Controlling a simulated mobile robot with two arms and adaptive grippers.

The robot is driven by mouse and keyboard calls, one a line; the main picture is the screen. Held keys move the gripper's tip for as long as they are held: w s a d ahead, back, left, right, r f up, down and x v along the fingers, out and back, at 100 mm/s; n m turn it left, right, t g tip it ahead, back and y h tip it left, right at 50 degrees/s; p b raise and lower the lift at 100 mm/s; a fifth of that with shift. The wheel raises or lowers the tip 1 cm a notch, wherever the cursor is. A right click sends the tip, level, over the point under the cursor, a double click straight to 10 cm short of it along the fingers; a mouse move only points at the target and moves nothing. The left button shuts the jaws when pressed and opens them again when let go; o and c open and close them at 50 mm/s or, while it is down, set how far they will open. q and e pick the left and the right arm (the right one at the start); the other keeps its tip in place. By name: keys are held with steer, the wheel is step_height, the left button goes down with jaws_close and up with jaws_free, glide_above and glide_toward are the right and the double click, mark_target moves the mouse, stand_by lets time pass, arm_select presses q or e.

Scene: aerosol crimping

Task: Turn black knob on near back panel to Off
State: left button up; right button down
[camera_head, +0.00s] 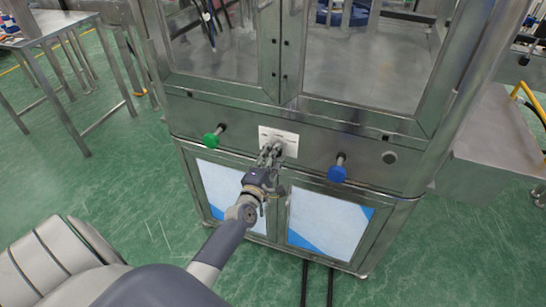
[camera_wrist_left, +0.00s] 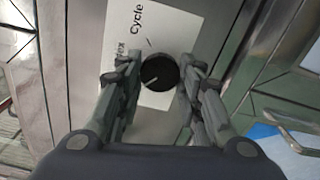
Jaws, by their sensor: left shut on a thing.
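The black knob (camera_wrist_left: 160,72) sits on the steel back panel, over a white label card (camera_wrist_left: 184,25). In the left wrist view the word "Cycle" reads beside it, with part of another word. A light mark on the knob's face points to the lower left of that view. My left gripper (camera_wrist_left: 158,84) has one finger on each side of the knob and is shut on it. In the head view the left gripper (camera_head: 270,156) reaches the panel at the white card (camera_head: 291,137) and mostly hides the knob. My right gripper is in no view.
A green knob (camera_head: 211,140) is on the panel left of the gripper. Cabinet doors with blue-white panels (camera_head: 325,215) lie below, glass windows above.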

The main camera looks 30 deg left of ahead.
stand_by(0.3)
arm_select(q)
steer(key=o, duration=1.1)
steer(key=shift+c, duration=0.2)
steer(key=v, duration=1.2)
